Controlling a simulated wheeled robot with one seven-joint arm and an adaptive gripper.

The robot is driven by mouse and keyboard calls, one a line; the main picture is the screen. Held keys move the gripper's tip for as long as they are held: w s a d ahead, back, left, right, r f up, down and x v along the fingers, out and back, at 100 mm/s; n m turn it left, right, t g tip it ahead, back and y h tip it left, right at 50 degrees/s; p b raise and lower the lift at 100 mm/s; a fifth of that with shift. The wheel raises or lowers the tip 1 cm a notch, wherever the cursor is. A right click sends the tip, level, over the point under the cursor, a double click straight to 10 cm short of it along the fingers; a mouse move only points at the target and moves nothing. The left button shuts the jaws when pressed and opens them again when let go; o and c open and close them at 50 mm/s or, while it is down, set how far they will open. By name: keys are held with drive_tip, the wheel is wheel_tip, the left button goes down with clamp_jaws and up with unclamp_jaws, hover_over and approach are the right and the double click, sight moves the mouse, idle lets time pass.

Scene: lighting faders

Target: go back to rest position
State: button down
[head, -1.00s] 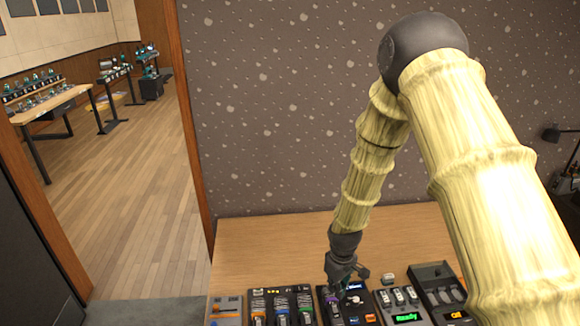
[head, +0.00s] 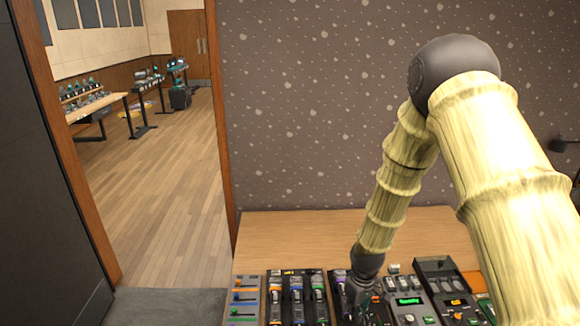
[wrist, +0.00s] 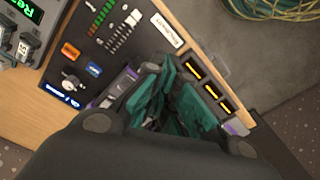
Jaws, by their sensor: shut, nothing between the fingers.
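My gripper (head: 358,293) hangs low over the dark control panel in the middle of the row on the desk. In the wrist view its teal fingers (wrist: 172,100) are together and hold nothing. They cover part of the dark panel (wrist: 105,68), which has an orange button (wrist: 71,51), a blue button (wrist: 94,69), a knob and a column of small coloured lights. I cannot tell whether the fingertips touch the panel. My arm is bent, with its elbow raised at the upper right of the head view.
A wooden desk (head: 300,228) carries a row of fader panels, including one with coloured sliders (head: 243,297) and one with a green display (head: 409,301). A speckled wall (head: 330,100) stands behind. A doorway at left opens onto clear wooden floor (head: 180,190). Coiled cable (wrist: 275,10) lies beyond the desk edge.

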drive_tip(key=shift+m, duration=0.3)
drive_tip(key=f, duration=0.1)
drive_tip(key=s+f, duration=0.1)
drive_tip(key=f, duration=0.1)
drive_tip(key=s+f, duration=0.1)
drive_tip(key=f, duration=0.1)
drive_tip(key=shift+s+f+b, duration=0.1)
drive_tip(key=shift+f+b, duration=0.1)
drive_tip(key=shift+b, duration=0.2)
drive_tip(key=s+d+f+m+b, duration=0.1)
drive_tip(key=s+f, duration=0.4)
drive_tip(key=s, duration=0.5)
drive_tip(key=s+d+f+m+b, duration=0.1)
drive_tip(key=s+f+m+b, duration=0.2)
drive_tip(key=s+f, duration=0.3)
drive_tip(key=s+d+f+m+b, duration=0.1)
drive_tip(key=s+f, duration=0.5)
drive_tip(key=s, duration=1)
drive_tip(key=shift+s+d+f+m+b, duration=0.2)
drive_tip(key=shift+m+b, duration=0.3)
drive_tip(key=shift+b, duration=0.4)
drive_tip(key=shift+s, duration=0.1)
